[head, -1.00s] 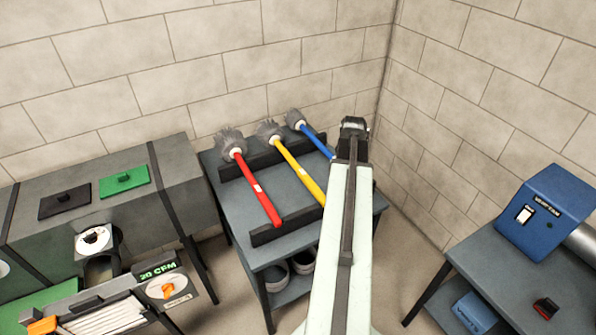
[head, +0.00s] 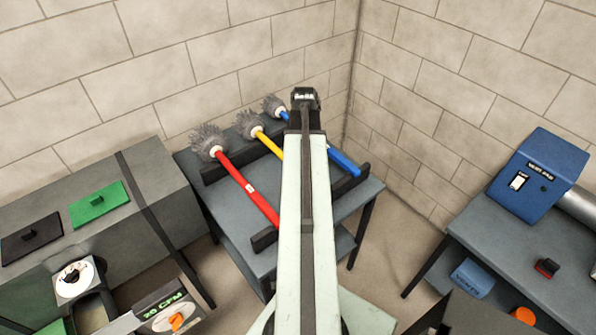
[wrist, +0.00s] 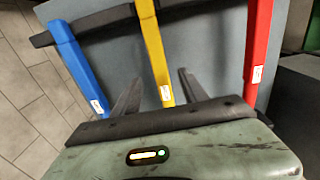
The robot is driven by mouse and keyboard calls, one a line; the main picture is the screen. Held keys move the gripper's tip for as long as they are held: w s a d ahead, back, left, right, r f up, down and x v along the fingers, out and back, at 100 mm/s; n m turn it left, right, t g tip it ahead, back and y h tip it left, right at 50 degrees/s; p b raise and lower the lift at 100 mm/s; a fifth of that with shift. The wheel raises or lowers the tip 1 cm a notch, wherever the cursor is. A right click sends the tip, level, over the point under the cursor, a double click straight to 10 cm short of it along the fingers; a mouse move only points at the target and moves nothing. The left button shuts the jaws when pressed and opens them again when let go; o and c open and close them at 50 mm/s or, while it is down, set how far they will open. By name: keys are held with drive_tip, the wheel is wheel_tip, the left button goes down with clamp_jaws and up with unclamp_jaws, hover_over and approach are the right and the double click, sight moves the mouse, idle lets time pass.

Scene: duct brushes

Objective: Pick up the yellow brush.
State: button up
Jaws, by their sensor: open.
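The yellow brush (head: 268,141) lies on a small grey table between the red brush (head: 247,188) and the blue brush (head: 343,162), its grey bristle head towards the wall. My arm hides its lower handle in the head view. In the wrist view the yellow handle (wrist: 154,55) runs between the two spread fingers of my gripper (wrist: 159,84), with the blue handle (wrist: 72,55) to the left and the red handle (wrist: 257,50) to the right. The gripper is open and holds nothing. Its height above the handle is hard to tell.
The brushes rest across dark rails (head: 263,240) on the grey table (head: 224,216). A grey duct unit (head: 148,190) stands close on the left. A second table with a blue box (head: 540,175) stands at right. Block walls (head: 200,60) close off the back.

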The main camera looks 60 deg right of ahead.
drive_tip(key=f+b, duration=0.4)
drive_tip(key=f, duration=0.1)
drive_tip(key=f+b, duration=0.2)
drive_tip(key=shift+s+f+b, duration=0.25)
drive_tip(key=shift+b, duration=0.05)
drive_tip(key=shift+r, duration=0.2)
clamp_jaws()
idle(0.9)
